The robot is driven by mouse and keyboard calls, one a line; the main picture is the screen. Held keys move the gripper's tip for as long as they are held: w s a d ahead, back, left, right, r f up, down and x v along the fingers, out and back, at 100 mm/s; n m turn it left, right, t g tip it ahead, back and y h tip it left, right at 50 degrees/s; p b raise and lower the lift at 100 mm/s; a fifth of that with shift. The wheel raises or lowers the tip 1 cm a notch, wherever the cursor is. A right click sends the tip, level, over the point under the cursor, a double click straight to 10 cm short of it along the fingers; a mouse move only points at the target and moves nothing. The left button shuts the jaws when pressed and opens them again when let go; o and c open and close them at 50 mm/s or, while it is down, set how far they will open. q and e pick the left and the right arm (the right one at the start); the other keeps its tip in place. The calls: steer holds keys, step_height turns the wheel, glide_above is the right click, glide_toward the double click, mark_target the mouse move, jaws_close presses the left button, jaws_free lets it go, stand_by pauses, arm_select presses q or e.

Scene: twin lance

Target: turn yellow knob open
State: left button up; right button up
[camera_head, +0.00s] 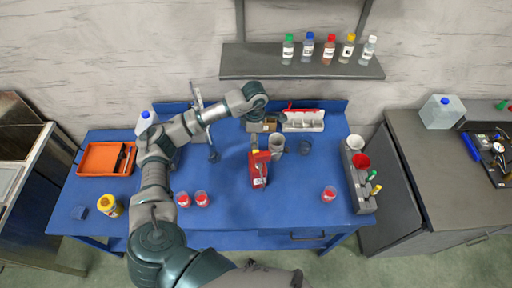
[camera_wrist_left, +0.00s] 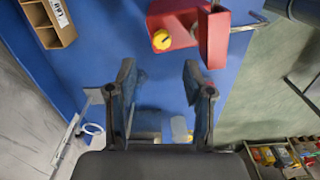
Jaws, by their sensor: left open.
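The yellow knob (camera_head: 254,150) sits on the far end of a red device (camera_head: 258,172) standing on the blue table. In the left wrist view the knob (camera_wrist_left: 161,40) is a round yellow piece on the red body (camera_wrist_left: 185,25), near the top of the picture. My left gripper (camera_wrist_left: 160,72) is open and empty. Its two fingers are spread below the knob in that view, apart from it. In the head view the left arm reaches over the table and its wrist is behind the red device. My right gripper is not in view.
A grey cup (camera_head: 276,146) stands just right of the red device. Red-capped jars (camera_head: 201,199) stand to its left, and another (camera_head: 328,194) to its right. A white parts tray (camera_head: 303,121) lies behind. An orange tray (camera_head: 106,158) is at left. The front middle table is clear.

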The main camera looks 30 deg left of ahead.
mark_target(256, 151)
arm_select(q)
steer(key=f, duration=0.5)
steer(key=f+p, duration=0.1)
steer(key=f, duration=0.1)
steer(key=shift+d+f, duration=0.2)
steer(key=shift+d, duration=0.05)
steer(key=shift+a, duration=0.15)
jaws_close()
